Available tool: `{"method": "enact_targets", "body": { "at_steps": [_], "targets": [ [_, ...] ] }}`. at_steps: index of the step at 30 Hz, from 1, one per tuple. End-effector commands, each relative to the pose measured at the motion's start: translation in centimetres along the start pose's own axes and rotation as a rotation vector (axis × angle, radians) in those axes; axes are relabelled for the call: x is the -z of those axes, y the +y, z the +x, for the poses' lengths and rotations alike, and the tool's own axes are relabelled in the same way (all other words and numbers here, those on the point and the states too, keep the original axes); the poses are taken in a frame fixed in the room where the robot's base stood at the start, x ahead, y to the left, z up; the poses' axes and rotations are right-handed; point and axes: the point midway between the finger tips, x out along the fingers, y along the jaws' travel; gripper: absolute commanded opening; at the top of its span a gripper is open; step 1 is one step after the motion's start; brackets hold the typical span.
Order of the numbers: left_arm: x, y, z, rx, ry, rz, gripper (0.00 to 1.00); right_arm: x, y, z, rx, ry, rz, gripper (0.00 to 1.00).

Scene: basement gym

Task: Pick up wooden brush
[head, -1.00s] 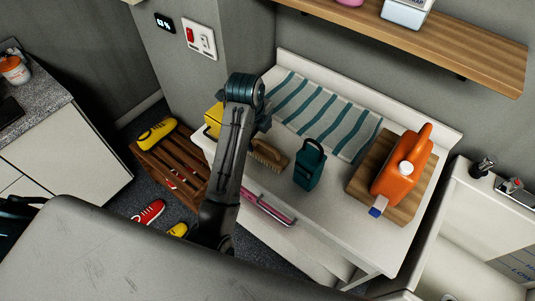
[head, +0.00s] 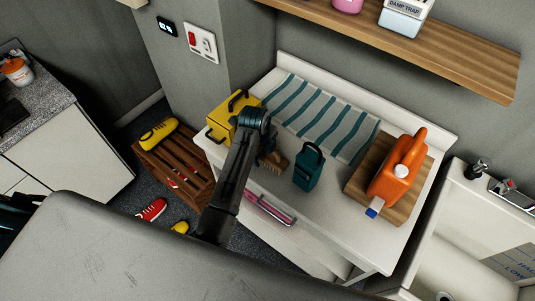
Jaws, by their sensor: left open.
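The wooden brush (head: 278,162) lies on the white table (head: 300,208), between the yellow box and the dark teal container. Its left part is hidden behind my left arm, and pale bristles show along its lower edge. My left gripper (head: 264,152) is over the table at the brush's left end. It is open, but its fingers are mostly hidden by the wrist, and I cannot tell whether they touch the brush. My right gripper is not in view.
A yellow box (head: 221,118) stands left of my wrist, and a dark teal container (head: 308,168) right of the brush. A striped towel (head: 318,112) lies behind. An orange jug (head: 397,172) is on a wooden board (head: 357,185). A shelf (head: 440,55) hangs above.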

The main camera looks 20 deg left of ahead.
Motion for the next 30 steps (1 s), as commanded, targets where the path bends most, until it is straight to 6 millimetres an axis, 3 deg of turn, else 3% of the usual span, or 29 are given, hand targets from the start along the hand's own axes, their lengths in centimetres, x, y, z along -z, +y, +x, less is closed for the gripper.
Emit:
{"method": "enact_targets", "body": {
  "at_steps": [5,12,13,23,30],
  "targets": [
    [0.0,0.0,0.1,0.000,0.000,0.000,0.71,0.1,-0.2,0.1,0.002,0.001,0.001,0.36],
    [0.0,0.0,0.0,0.000,0.000,0.000,0.24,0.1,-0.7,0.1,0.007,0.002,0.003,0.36],
    [0.0,0.0,0.0,0.000,0.000,0.000,0.21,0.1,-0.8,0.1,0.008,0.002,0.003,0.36],
    [0.0,-0.3,-0.7,0.005,-0.002,0.000,0.21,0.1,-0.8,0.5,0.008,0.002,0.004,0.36],
    [0.0,-1.1,-5.0,0.008,-0.002,0.000,0.21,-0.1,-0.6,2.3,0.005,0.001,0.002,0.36]
  ]
}}
